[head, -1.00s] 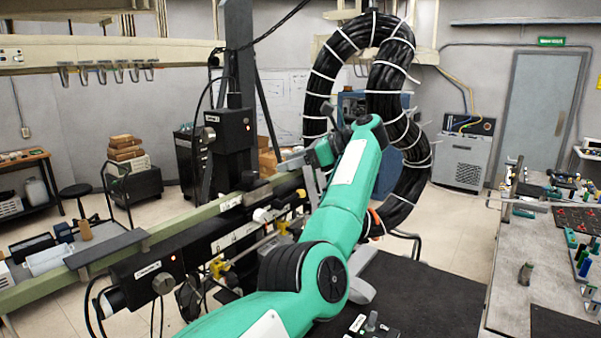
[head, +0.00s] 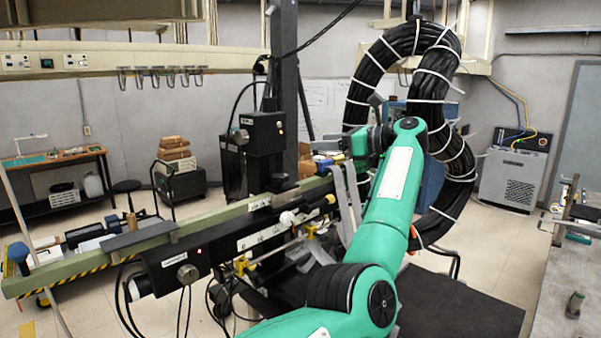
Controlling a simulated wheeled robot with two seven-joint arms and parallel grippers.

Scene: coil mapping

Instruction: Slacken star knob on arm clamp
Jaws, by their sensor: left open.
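My left gripper (head: 347,195) is at the end of the green arm, beside the long rail. Its pale fingers point down and appear apart, with nothing seen between them. The rail assembly (head: 225,255) carries a black box with a round grey knob (head: 188,275) on its face. A second black box, higher up, has a similar knob (head: 240,137). A white ball-ended handle (head: 287,218) and small yellow fittings (head: 241,265) sit along the rail. I cannot tell which one is the star knob; my arm hides part of the rail's right end. My right gripper is out of view.
A thick black cable bundle (head: 437,75) loops behind my arm. A dark vertical post (head: 285,70) stands behind the rail. A grey bench (head: 560,290) is at the right, and loose cables hang below the rail. Open floor (head: 480,240) lies between the bundle and bench.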

